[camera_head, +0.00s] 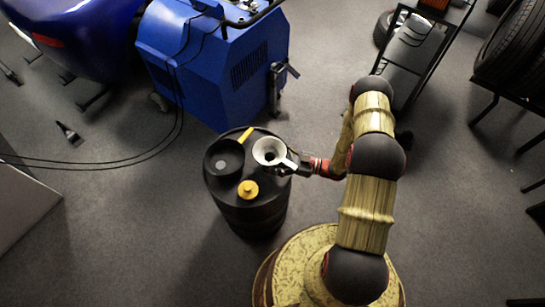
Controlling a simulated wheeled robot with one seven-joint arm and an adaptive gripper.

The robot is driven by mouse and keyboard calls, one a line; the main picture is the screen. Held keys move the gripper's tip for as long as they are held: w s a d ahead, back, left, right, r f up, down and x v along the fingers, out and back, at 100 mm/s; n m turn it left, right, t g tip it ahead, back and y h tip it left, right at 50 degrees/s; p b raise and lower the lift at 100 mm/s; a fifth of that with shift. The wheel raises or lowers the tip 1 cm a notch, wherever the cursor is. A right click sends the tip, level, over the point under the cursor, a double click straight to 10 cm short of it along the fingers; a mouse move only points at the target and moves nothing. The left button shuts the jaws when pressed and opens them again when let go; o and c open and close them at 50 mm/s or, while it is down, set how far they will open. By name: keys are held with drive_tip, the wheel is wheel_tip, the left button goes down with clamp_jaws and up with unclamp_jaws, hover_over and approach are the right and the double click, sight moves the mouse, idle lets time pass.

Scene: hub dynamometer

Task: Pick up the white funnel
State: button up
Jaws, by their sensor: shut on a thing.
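The white funnel (266,150) is at the top right of a black drum (250,213), with its wide mouth facing up. My gripper (287,165) reaches in from the right and is shut on the funnel's right side. The fingertips are small and partly merge with the dark drum top. I cannot tell whether the funnel touches the drum or is held just above it.
A black round dish (224,158), a yellow cap (248,189) and a yellow strip-like item (246,135) are on the drum. A blue machine (215,65) stands behind it. A cable (130,162) crosses the floor at left. A wheeled rack (412,50) and tyres (515,50) are at right.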

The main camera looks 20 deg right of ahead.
drive_tip(key=c, duration=0.6)
